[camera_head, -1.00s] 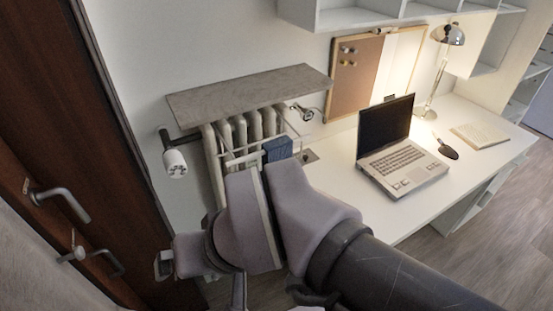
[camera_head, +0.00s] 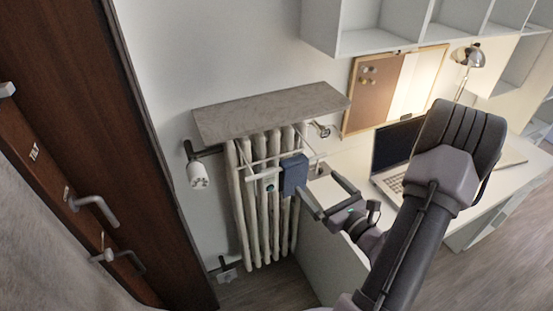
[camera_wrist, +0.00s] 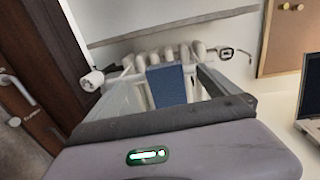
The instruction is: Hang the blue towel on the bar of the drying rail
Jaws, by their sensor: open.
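The blue towel (camera_head: 293,174) hangs folded over the front bar of the white drying rail (camera_head: 262,160), near the bar's right end, in front of the radiator. It also shows in the wrist view (camera_wrist: 167,86), straight ahead between my fingers. My gripper (camera_head: 318,187) is open, just to the right of and in front of the towel in the head view. The fingers look apart from the towel, though the exact gap is hard to tell. The towel's back side is hidden.
A ribbed radiator (camera_head: 262,225) stands below a grey shelf board (camera_head: 270,110). A white valve (camera_head: 197,175) sticks out at the left. The white desk with a laptop (camera_head: 395,150) is at the right, partly behind my arm. Floor is free below the radiator.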

